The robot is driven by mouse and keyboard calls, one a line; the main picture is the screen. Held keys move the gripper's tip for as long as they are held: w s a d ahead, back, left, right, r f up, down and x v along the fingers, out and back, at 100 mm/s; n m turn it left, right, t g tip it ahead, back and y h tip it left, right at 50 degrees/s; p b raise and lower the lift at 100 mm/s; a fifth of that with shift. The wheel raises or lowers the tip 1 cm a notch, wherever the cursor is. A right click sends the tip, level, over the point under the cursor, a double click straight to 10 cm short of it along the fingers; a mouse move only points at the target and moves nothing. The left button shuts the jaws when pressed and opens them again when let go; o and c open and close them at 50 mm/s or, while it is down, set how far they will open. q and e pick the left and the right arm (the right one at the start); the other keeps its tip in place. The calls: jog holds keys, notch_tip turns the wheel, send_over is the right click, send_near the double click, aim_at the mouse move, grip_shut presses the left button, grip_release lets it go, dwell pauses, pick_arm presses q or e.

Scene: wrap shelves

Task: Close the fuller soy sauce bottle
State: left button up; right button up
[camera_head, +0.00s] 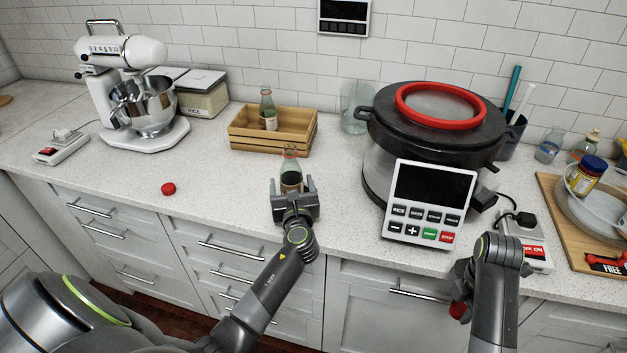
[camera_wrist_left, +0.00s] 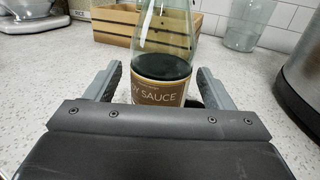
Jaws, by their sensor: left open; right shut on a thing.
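One soy sauce bottle (camera_head: 290,163) stands upright and uncapped on the counter, with dark liquid to just above its label. It also shows in the left wrist view (camera_wrist_left: 166,66). My left gripper (camera_head: 292,184) is open, with its fingers on either side of this bottle. A second soy sauce bottle (camera_head: 268,104) stands in the wooden crate; the crate's front hides its lower part. One red cap (camera_head: 168,188) lies on the counter at the left. My right gripper (camera_head: 461,296) is shut on a red cap (camera_head: 458,310), low at the right by the counter's front edge.
The wooden crate (camera_head: 272,144) is behind the front bottle. A large cooker (camera_head: 378,165) with a control panel (camera_head: 430,204) stands between my grippers. A mixer (camera_head: 125,75) is at the left. The counter left of the front bottle is mostly clear.

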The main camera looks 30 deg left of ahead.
aim_at(291, 174)
pick_arm(q)
jog(key=x, duration=0.3)
jog(key=shift+f+b, duration=0.1)
jog(key=shift+b, duration=0.25)
pick_arm(e)
jog(key=shift+w+f, duration=0.1)
jog(key=shift+f, duration=0.55)
pick_arm(q)
jog(key=shift+d, duration=0.1)
pick_arm(e)
jog(key=shift+r, duration=0.1)
pick_arm(q)
jog(key=shift+c, duration=0.2)
jog(key=c, duration=1.2)
jog(key=shift+c, duration=0.6)
jog(key=shift+r, duration=0.8)
jog(key=s+d, duration=0.4)
jog(key=s, duration=1.3)
jog(key=shift+s+b, duration=0.2)
jog(key=shift+b, duration=0.25)
pick_arm(e)
jog(key=shift+f, duration=0.55)
